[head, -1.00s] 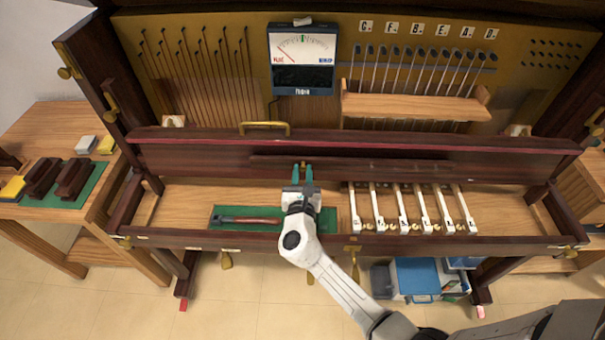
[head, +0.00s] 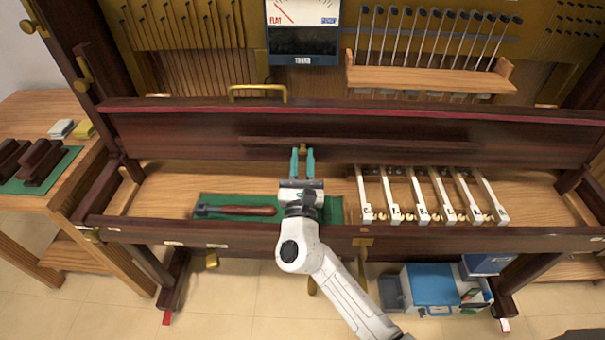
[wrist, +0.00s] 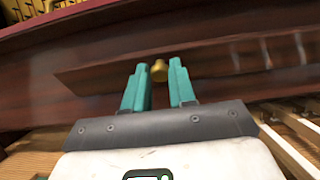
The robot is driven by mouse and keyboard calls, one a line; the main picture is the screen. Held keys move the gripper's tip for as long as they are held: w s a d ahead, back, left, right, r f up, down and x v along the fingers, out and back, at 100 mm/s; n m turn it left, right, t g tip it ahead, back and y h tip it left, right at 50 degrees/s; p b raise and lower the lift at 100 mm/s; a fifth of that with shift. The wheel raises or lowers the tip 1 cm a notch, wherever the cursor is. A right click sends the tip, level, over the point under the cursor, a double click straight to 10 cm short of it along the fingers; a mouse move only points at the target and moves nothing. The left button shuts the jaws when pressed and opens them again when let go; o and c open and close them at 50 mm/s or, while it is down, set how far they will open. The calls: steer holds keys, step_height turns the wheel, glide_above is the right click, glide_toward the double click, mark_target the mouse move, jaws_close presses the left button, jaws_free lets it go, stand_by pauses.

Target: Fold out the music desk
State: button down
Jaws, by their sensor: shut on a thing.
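The music desk (head: 385,143) is a dark red-brown strip lying flat against the upright dark wooden board (head: 180,137) across the piano. In the wrist view the knob (wrist: 159,70) shows between the fingertips of my gripper (wrist: 160,76), against the desk (wrist: 220,62). The gripper is shut on the knob. The exact contact is too small to make out.
Below the board, a hammer-like tool (head: 236,210) lies on a green mat (head: 334,210), left of several white keys (head: 392,192). A meter (head: 302,30) and a wooden shelf (head: 430,78) are behind. A blue-lidded box (head: 432,285) stands below.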

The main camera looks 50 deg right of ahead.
steer(key=shift+a+f+t+h+b, duration=0.1)
steer(key=shift+f+t+h+b, duration=0.55)
steer(key=shift+b, duration=2.25)
steer(key=shift+h+b, duration=0.25)
steer(key=shift+b, duration=0.5)
steer(key=c, duration=1)
jaws_free()
steer(key=shift+o, duration=0.2)
steer(key=s+a+f+p, duration=0.1)
steer(key=s+a+f, duration=0.1)
steer(key=s+a, duration=0.8)
steer(key=a, duration=0.2)
steer(key=shift+a+f, duration=0.35)
steer(key=shift+a, duration=0.05)
